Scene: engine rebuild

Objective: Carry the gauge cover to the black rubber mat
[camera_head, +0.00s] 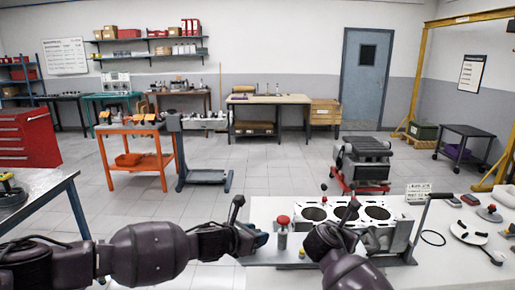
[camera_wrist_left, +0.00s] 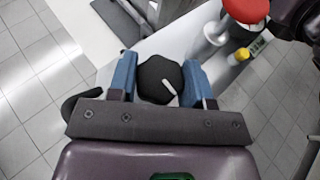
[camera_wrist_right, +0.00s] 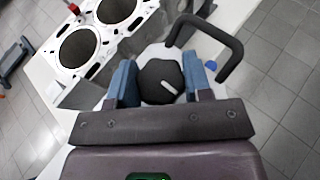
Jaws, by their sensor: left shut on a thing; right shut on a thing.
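My left gripper (camera_wrist_left: 160,82) is shut on a dark faceted knob (camera_wrist_left: 157,78) with a white mark, at the near left corner of the white table. My right gripper (camera_wrist_right: 160,84) is shut on a like knob (camera_wrist_right: 158,80), in front of the engine block. The knobs look like grips of the gauge cover, but I cannot make out its outline. A flat grey strip (camera_head: 275,262) runs between my grippers in the head view. I cannot pick out the black rubber mat in any view.
On the white table (camera_head: 460,265) stand an engine block (camera_head: 342,212), a red-topped plunger (camera_head: 283,222) and a bent black handle (camera_head: 425,215). A blue-edged bench (camera_head: 50,188) is at the left. An orange cart (camera_head: 140,150) stands beyond open floor.

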